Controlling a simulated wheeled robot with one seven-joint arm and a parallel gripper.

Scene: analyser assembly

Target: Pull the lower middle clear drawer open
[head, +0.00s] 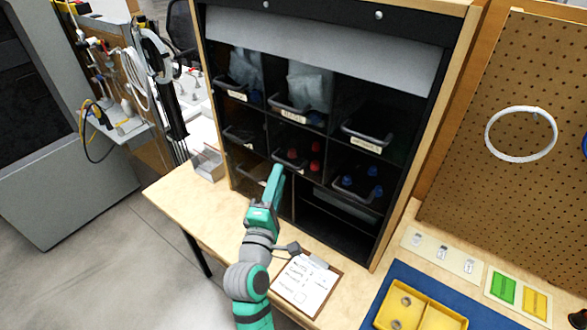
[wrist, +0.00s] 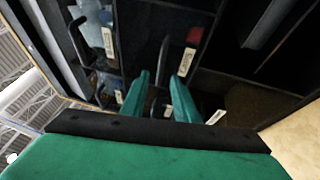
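The lower middle clear drawer (head: 301,165) sits in the dark cabinet, with red-capped items inside and a pale label on its front handle. It appears shut. In the wrist view, a pale label (wrist: 187,61) and a red item (wrist: 193,36) show just beyond the fingers. My gripper (head: 278,169) is raised at the drawer's front, by the left part of its handle. In the wrist view, my gripper (wrist: 159,80) has its two green fingers apart. A dark handle bar (wrist: 162,62) shows between and beyond the fingertips; I cannot tell whether they touch it.
Other labelled drawers surround it, including one with blue-capped items (head: 361,186) to the right. An open shelf (head: 335,225) lies below right.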

